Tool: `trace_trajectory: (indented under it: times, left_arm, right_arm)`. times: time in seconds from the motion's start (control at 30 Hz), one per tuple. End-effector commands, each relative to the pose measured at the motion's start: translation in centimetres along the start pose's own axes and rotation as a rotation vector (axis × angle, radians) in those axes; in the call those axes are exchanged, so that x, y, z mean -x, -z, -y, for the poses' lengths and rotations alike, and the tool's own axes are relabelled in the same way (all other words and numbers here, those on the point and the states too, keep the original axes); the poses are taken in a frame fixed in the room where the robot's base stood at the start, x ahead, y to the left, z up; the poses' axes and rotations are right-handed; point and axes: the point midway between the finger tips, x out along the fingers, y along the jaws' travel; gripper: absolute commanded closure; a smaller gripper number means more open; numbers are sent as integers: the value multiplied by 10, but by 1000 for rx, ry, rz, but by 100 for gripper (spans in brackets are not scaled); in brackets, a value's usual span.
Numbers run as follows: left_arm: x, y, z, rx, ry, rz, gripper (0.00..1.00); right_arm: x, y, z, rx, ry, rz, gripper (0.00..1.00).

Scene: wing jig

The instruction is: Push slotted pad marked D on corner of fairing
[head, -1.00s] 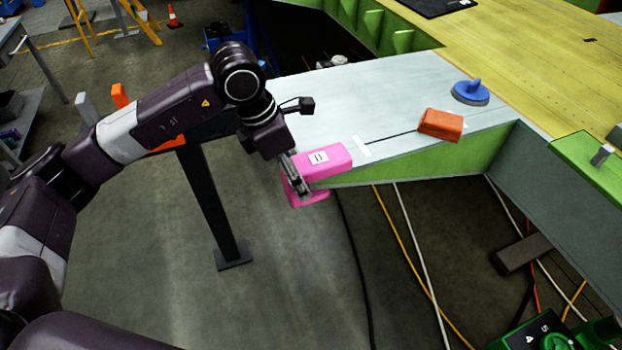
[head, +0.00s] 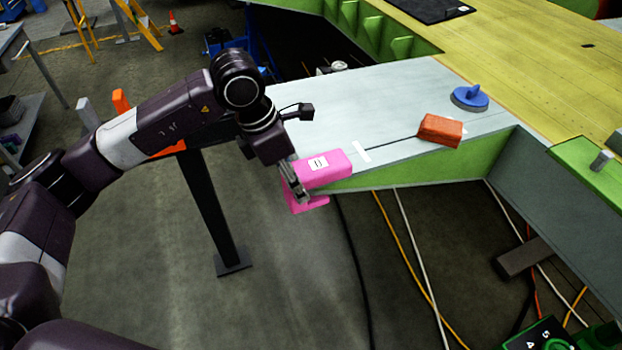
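The pink pad (head: 328,170), with a white label marked D on top, sits at the near left corner of the pale grey fairing (head: 385,100). Its upper part lies over the fairing's top and a pink lower part shows below, so its slot appears to be around the corner edge. How deep the corner sits in the slot is hidden. My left gripper (head: 301,195) is at the pad's left end, with its fingers against the pink. Whether they pinch it or only press on it cannot be told. My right gripper is not in view.
An orange block (head: 440,130) and a blue round-based handle (head: 470,97) rest on the fairing to the right. A white strip (head: 362,152) lies just right of the pad. A dark post (head: 210,210) stands below my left arm. Cables run across the floor.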

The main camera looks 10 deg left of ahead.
Motion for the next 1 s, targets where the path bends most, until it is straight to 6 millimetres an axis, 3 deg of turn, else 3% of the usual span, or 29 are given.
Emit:
trace_trajectory:
  times: [1.0]
  left_arm:
    - [16,48,0,1,-1,-1,84]
  right_arm:
    - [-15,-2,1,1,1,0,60]
